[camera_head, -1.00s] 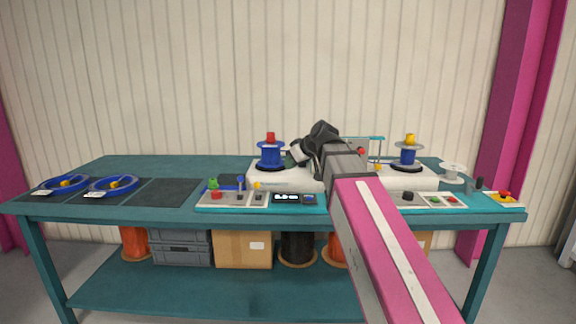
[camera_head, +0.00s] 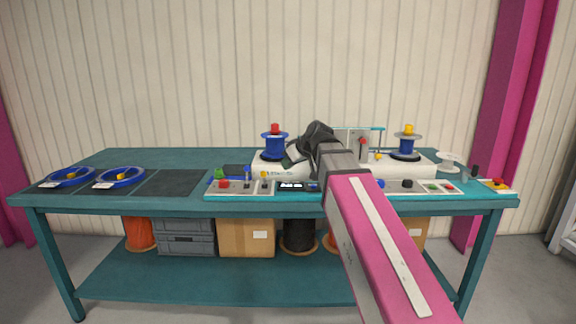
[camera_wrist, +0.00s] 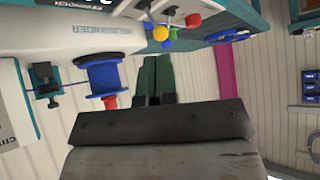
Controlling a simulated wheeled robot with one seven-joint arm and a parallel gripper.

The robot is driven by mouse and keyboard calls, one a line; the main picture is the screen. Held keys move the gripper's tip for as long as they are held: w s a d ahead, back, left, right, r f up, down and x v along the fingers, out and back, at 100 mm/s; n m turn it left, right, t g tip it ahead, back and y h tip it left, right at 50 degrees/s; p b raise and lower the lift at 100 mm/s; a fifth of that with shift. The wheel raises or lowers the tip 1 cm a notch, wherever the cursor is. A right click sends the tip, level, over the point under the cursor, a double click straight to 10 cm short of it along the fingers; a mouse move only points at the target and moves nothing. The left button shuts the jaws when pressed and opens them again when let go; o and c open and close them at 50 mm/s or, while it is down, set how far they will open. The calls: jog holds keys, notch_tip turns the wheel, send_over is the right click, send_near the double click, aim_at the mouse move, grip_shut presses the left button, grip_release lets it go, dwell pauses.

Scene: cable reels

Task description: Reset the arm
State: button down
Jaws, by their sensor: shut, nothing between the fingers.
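My gripper (camera_wrist: 163,62) shows in the wrist view as two dark green fingers side by side, shut with nothing between them. In the head view my arm reaches over the bench's front edge, and the gripper is mostly hidden by the dark wrist. A blue reel (camera_head: 274,148) with a red knob stands on the white machine (camera_head: 270,163), left of my wrist. That reel also shows in the wrist view (camera_wrist: 98,78), left of my fingers and apart from them. A second blue reel (camera_head: 406,147) with a yellow knob stands right of the arm.
The teal bench (camera_head: 130,157) carries two blue rings (camera_head: 70,177) on its left and a control panel (camera_head: 236,187) along the front. An upright plate (camera_head: 358,146) stands just right of my wrist.

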jog(key=s+d+f+m+g+h, duration=0.1)
jog(key=d+f+m, duration=0.15)
jog(key=f, duration=0.45)
jog(key=s+d+f+m+h, duration=0.1)
jog(key=d+f, duration=0.3)
jog(key=f, duration=0.3)
jog(key=s+d+f+m+g+h, duration=0.1)
jog(key=s+d+f+m+h, duration=0.15)
jog(key=f, duration=0.45)
jog(key=s+d+f+m+g+h, duration=0.1)
jog(key=s+d+f+m, duration=0.1)
jog(key=s+d+f, duration=0.3)
jog(key=s+d+f+m+g+h, duration=0.1)
jog(key=s+d+f, duration=0.4)
jog(key=f, duration=0.9)
jog(key=shift+s+m+g+h, duration=0.35)
jog(key=shift+m+g, duration=0.05)
jog(key=shift+g, duration=0.3)
